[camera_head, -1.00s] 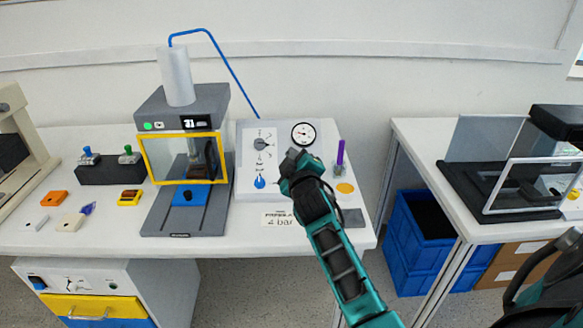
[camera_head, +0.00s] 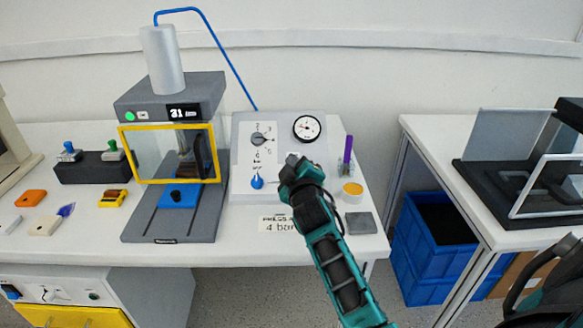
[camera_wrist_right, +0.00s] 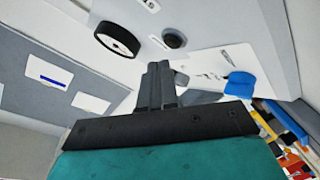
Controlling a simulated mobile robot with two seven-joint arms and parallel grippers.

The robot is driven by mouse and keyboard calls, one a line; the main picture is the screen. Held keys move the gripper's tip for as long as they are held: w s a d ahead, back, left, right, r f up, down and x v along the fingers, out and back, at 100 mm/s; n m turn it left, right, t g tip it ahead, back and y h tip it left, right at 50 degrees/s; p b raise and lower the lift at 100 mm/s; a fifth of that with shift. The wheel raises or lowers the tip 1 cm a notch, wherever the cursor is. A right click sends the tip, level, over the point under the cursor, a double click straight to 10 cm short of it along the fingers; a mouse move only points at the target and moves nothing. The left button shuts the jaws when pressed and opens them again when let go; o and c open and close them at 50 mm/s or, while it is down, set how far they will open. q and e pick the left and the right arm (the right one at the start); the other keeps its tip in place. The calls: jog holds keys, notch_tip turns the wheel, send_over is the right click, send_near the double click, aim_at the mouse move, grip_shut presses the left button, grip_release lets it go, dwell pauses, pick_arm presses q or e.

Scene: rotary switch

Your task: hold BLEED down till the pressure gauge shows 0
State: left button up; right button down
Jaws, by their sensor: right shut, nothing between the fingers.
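The grey control box (camera_head: 243,160) stands on the bench with a round white pressure gauge (camera_head: 307,127) at its upper right. Its needle is too small to read surely. The box has a dark rotary knob (camera_head: 259,139) and a blue pointed knob (camera_head: 257,182). My right gripper (camera_head: 294,165) is over the box's lower right part, below the gauge, hiding what lies there; no BLEED label is legible. In the right wrist view its fingers (camera_wrist_right: 157,85) are shut and empty, near a small grey round part (camera_wrist_right: 181,79). Contact cannot be told. My left gripper is not in view.
A press with a yellow-framed guard (camera_head: 122,160) stands left of the box. A purple item in a holder (camera_head: 347,155) and an orange-topped pot (camera_head: 352,190) are close right of my gripper. A card reading "4 bar" (camera_head: 277,224) lies in front.

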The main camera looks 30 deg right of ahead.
jog(key=shift+d, duration=0.1)
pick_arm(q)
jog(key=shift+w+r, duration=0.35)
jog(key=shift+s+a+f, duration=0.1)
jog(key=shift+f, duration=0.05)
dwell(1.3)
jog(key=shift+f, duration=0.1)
pick_arm(e)
jog(key=shift+w+f, duration=0.1)
jog(key=shift+f, duration=0.1)
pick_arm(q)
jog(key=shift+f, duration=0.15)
pick_arm(e)
jog(key=shift+w+d+f, duration=0.15)
jog(key=shift+f, duration=0.05)
pick_arm(q)
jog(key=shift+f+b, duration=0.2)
jog(key=shift+b, duration=0.25)
pick_arm(e)
jog(key=shift+w+d+f, duration=0.15)
jog(key=shift+w+f, duration=0.05)
jog(key=shift+f, duration=0.2)
dwell(1.4)
dwell(1.1)
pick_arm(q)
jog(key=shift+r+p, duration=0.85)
pick_arm(e)
jog(key=shift+s+a+r, duration=0.3)
jog(key=shift+s+r, duration=0.15)
jog(key=shift+r, duration=0.25)
